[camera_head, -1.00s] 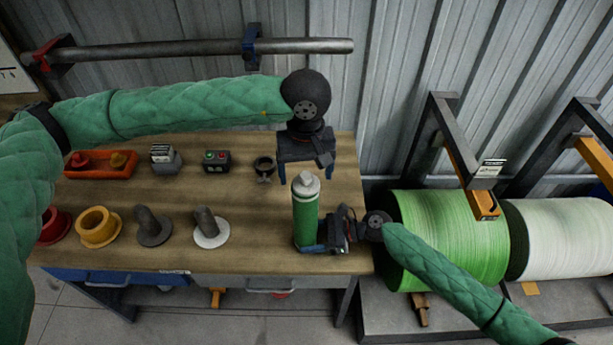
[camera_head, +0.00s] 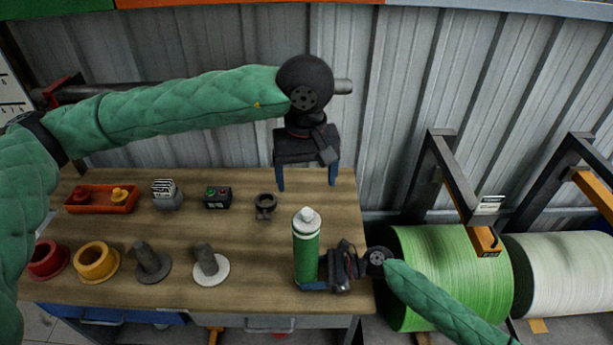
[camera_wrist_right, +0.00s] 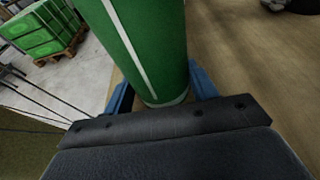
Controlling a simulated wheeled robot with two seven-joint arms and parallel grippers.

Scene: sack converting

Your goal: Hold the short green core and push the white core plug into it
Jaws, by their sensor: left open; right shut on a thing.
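The short green core (camera_head: 306,256) stands upright near the front right corner of the workbench. The white core plug (camera_head: 307,217) sits at its top end; how deep it is in the core cannot be told. My right gripper (camera_head: 311,284) is shut on the core low down. In the right wrist view the green core (camera_wrist_right: 146,45), with a white stripe, stands between the blue fingers (camera_wrist_right: 160,95). My left gripper (camera_head: 308,182) is open and empty, fingers pointing down, above and behind the core and plug, apart from them.
The wooden workbench (camera_head: 150,225) carries a red tray (camera_head: 101,199), a small control box (camera_head: 217,197), a dark ring clamp (camera_head: 265,204), a yellow flanged ring (camera_head: 96,262), and grey posts (camera_head: 151,260).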

